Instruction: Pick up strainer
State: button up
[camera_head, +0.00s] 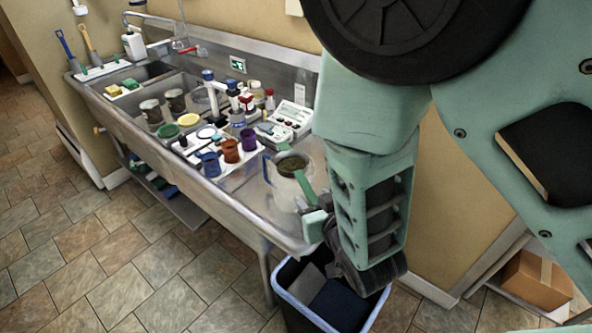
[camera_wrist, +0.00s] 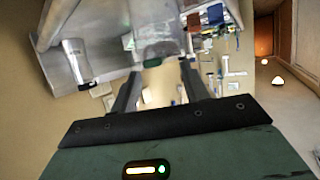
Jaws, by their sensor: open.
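The strainer (camera_head: 291,163) has a green rim and a green handle and rests in the top of a clear container (camera_head: 285,190) at the right end of the steel counter. Its handle slants down to the right toward my gripper (camera_head: 312,213). In the wrist view, my gripper (camera_wrist: 158,72) has its two dark fingers spread apart. A green end, which looks like the strainer's handle (camera_wrist: 152,60), shows just beyond and between the fingertips. I cannot tell whether the fingers touch it. My arm hides part of the counter's right end.
The steel counter (camera_head: 195,213) holds coloured cups (camera_head: 230,151), bottles, jars (camera_head: 152,112) and a white instrument (camera_head: 290,119) left of the strainer. A lined bin (camera_head: 300,317) stands on the floor below my gripper. A cardboard box (camera_head: 535,280) sits at the lower right.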

aim_at(310, 192)
jog(key=p+x, duration=0.1)
jog(key=x, duration=0.1)
jog(key=p+x, duration=0.1)
jog(key=x, duration=0.1)
jog(key=shift+d+p, duration=0.25)
jog(key=shift+p, duration=0.1)
jog(key=shift+w+a+f, duration=0.2)
jog(key=shift+w+f, duration=0.15)
jog(key=shift+w, duration=0.1)
grip_shut()
